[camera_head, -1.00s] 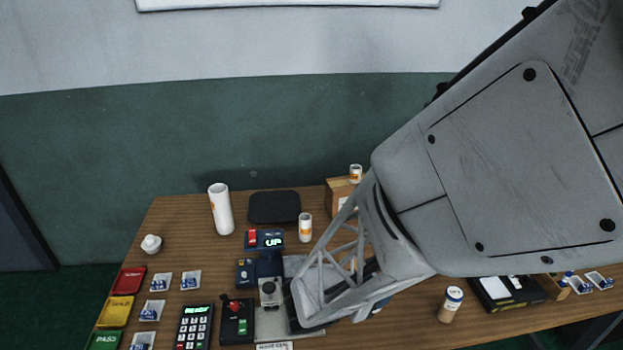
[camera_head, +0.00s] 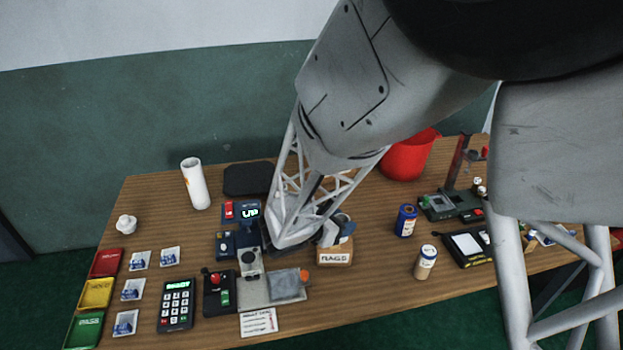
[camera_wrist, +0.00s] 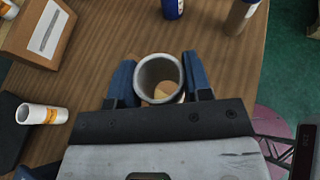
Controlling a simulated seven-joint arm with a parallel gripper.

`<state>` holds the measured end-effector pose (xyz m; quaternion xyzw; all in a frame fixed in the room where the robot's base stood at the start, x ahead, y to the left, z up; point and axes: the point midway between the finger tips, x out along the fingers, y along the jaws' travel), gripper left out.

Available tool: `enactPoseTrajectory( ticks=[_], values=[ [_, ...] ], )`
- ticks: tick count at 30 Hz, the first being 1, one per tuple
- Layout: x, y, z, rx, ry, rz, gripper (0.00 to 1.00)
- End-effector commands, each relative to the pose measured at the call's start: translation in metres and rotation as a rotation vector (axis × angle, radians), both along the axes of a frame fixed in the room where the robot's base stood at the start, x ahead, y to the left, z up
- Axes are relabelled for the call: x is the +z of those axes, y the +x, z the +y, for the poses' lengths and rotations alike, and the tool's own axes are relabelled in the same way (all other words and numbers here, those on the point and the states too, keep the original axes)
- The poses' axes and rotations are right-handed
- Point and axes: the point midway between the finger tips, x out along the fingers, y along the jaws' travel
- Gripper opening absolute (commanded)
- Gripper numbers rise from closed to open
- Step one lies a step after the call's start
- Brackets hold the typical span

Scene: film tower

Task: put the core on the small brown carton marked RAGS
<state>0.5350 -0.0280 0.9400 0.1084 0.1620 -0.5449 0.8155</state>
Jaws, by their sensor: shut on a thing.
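The core is a grey, hollow cylinder (camera_wrist: 157,66) seen from its open end in the wrist view. My gripper (camera_wrist: 158,75) is shut on it, with a blue finger on each side. A small tan patch shows through its bore. In the head view, my gripper (camera_head: 336,228) is at the small brown carton marked RAGS (camera_head: 335,256), directly above or at its top. The carton's label faces front and its top is mostly hidden by my gripper. I cannot tell whether the core touches the carton.
A larger brown carton (camera_wrist: 38,32) shows in the wrist view. A blue can (camera_head: 405,220) and a tan can (camera_head: 426,262) stand right of the RAGS carton. A grey device (camera_head: 288,285) lies left of it. A white tube (camera_head: 195,183) stands at the back left.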

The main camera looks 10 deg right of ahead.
Motion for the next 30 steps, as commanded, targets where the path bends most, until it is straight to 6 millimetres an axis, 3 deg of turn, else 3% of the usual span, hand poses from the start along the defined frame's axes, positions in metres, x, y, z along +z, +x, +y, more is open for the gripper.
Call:
enactPoseTrajectory(
  ticks=[6,12,25,30],
  values=[
    [-0.004,0.035,-0.002,-0.002,0.001,0.001,0.23],
    [-0.005,0.053,-0.003,0.000,0.001,0.001,0.23],
    [-0.006,0.056,-0.003,0.000,0.000,0.000,0.23],
    [-0.018,0.056,-0.003,0.000,0.000,0.001,0.23]
  ],
)
